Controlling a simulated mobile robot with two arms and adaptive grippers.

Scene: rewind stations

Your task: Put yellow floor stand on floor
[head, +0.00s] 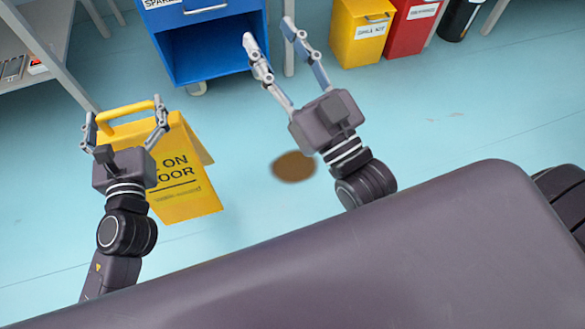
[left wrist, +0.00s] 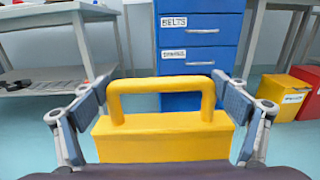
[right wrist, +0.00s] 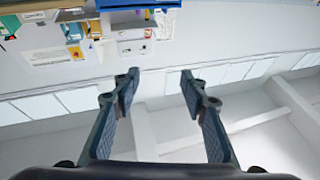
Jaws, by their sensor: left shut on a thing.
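The yellow floor stand (head: 186,203) is at the left of the head view, with dark lettering on its face. My left gripper (head: 124,112) is shut on it, with one finger at each side of its looped handle. In the left wrist view the handle (left wrist: 162,84) stands between the fingers, above the stand's broad yellow top (left wrist: 162,147). I cannot tell whether the stand's lower edge touches the floor. My right gripper (head: 268,34) is open and empty; its fingers also show apart in the right wrist view (right wrist: 158,80).
A brown spill (head: 294,167) lies on the pale blue floor, right of the stand. A blue wheeled cabinet (head: 207,52) stands behind, with yellow (head: 359,36) and red (head: 409,30) bins to its right. A metal bench (head: 60,62) is at the upper left.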

